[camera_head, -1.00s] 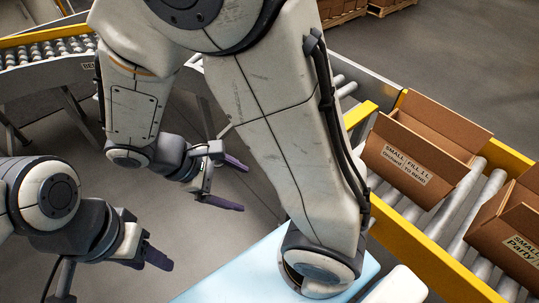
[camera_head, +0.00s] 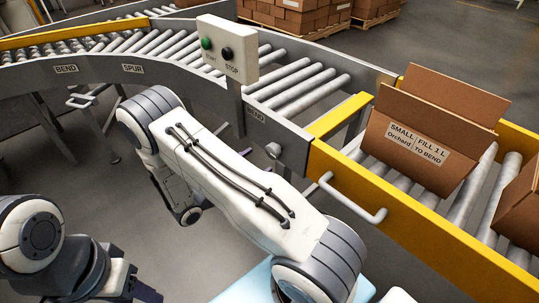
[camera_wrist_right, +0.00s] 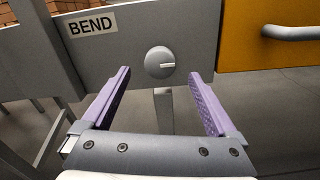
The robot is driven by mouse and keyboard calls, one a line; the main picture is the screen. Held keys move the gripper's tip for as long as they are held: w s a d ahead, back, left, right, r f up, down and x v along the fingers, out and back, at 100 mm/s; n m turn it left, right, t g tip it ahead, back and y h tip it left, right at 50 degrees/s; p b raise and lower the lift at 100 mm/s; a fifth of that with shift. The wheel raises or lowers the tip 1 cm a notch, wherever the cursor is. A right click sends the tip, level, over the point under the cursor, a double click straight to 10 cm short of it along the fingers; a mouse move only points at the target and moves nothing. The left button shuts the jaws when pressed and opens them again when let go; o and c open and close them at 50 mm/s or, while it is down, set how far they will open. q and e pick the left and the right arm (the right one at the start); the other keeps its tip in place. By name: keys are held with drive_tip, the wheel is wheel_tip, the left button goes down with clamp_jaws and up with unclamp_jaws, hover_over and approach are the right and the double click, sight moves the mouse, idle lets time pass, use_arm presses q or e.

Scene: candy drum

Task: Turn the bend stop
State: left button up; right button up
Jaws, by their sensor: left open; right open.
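The bend stop is a round grey knob (camera_head: 273,150) on the grey side rail, right of a BEND label (camera_head: 256,115). In the right wrist view the knob (camera_wrist_right: 160,62) shows a light mark running from its middle to the right. My right gripper (camera_wrist_right: 160,75) is open and empty, its purple fingers pointing at the rail on either side of the knob, apart from it. In the head view my right arm mostly hides that gripper; a bit of purple finger shows past it. My left gripper (camera_head: 148,292) is open and empty at the lower left.
A START/STOP box (camera_head: 228,50) stands on a post above the rail. A yellow rail with a white handle (camera_head: 345,200) lies right of the knob. An open carton (camera_head: 425,130) labelled SMALL, Orchard, FILL 1 L TO BEND sits on the rollers, another carton at the right edge.

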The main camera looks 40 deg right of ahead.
sight(270, 152)
drive_tip(key=d, duration=0.6)
drive_tip(key=shift+w+d, duration=0.2)
drive_tip(key=shift+d, duration=0.05)
drive_tip(key=shift+c, duration=0.3)
drive_tip(key=c, duration=1.3)
